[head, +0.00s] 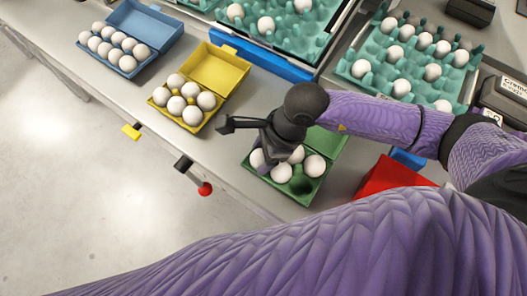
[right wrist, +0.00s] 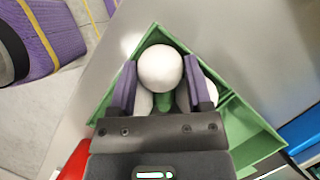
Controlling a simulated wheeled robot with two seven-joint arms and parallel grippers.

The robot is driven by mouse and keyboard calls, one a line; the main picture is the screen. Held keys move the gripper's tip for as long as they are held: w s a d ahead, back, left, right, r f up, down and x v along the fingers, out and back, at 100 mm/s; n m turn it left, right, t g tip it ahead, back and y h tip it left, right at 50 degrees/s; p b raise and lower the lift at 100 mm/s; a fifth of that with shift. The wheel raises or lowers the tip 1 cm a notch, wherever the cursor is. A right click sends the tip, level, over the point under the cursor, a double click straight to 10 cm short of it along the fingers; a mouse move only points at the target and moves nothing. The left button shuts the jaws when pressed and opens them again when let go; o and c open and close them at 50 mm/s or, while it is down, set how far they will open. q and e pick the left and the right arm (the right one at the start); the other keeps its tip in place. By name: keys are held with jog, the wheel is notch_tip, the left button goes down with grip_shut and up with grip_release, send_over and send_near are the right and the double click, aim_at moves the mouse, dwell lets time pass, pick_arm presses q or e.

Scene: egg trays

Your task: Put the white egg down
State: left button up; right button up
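The white egg (right wrist: 160,68) sits between the two purple fingers of my right gripper (right wrist: 162,80) in the right wrist view, and both fingers appear to touch its sides. It is at the corner of the open green carton (right wrist: 112,97). Whether it rests in its cup or hangs just above it is hard to tell. In the head view my right gripper (head: 268,150) is low over the green carton (head: 288,195), and the egg (head: 257,158) shows at the carton's left corner. Other white eggs (head: 314,165) lie in this carton, and one front cup is empty. My left gripper is out of view.
An open yellow carton (head: 222,72) and a blue carton (head: 148,27), both with eggs, stand to the left. Teal egg trays (head: 405,70) lie behind. A red box (head: 390,182) is right of the green carton. The table's front edge is close.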

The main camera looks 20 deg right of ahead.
jog(key=shift+s+d+f+p, duration=0.15)
jog(key=shift+s+p, duration=0.15)
jog(key=shift+p, duration=0.05)
jog(key=w+p+v, duration=0.1)
jog(key=p+v, duration=0.2)
jog(key=v, duration=0.9)
jog(key=shift+a+r, duration=0.25)
jog(key=shift+r, duration=0.25)
jog(key=shift+s, duration=0.1)
